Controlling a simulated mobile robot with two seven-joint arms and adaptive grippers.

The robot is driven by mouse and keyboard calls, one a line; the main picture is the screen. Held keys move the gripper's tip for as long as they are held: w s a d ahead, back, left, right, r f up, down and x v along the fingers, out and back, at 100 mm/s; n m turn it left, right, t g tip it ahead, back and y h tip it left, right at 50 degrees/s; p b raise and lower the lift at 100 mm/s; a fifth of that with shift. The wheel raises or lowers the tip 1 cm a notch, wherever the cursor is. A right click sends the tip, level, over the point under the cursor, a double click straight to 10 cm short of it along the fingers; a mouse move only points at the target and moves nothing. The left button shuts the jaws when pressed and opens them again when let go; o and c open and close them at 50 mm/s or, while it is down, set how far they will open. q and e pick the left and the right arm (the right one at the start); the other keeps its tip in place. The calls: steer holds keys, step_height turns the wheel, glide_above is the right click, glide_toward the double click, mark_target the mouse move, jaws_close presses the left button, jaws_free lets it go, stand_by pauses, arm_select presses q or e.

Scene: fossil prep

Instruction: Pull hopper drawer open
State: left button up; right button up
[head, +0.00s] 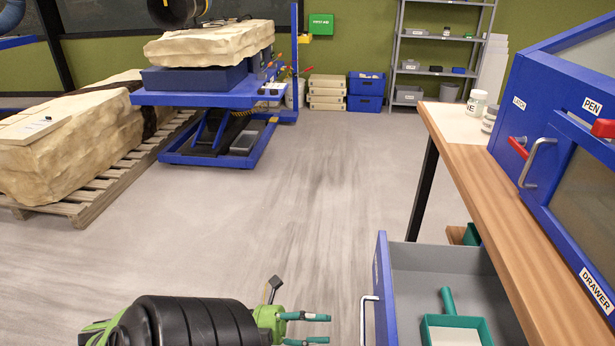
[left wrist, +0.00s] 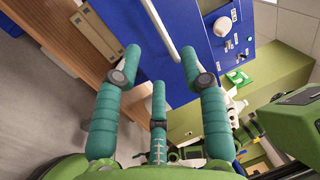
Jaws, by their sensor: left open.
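The blue drawer (head: 383,290) with a grey inside stands pulled out from under the wooden bench at the lower right of the head view. Its silver bar handle (head: 367,318) is on the left-facing front. A teal scoop-like tool (head: 455,325) lies inside. My left gripper (head: 322,328), with teal fingers, is open just left of the handle and points towards it. In the left wrist view, a pale bar handle (left wrist: 160,28) on a blue panel shows between and beyond the open fingertips; contact cannot be told. My right gripper is not in view.
A blue cabinet (head: 565,130) with a silver handle and red levers stands on the wooden bench (head: 490,190). A bench leg (head: 423,188) stands behind the drawer. A blue lift table (head: 215,98) and a pallet (head: 110,185) bear rocks. The middle floor is clear.

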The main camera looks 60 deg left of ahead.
arm_select(q)
steer(key=shift+v, duration=1.15)
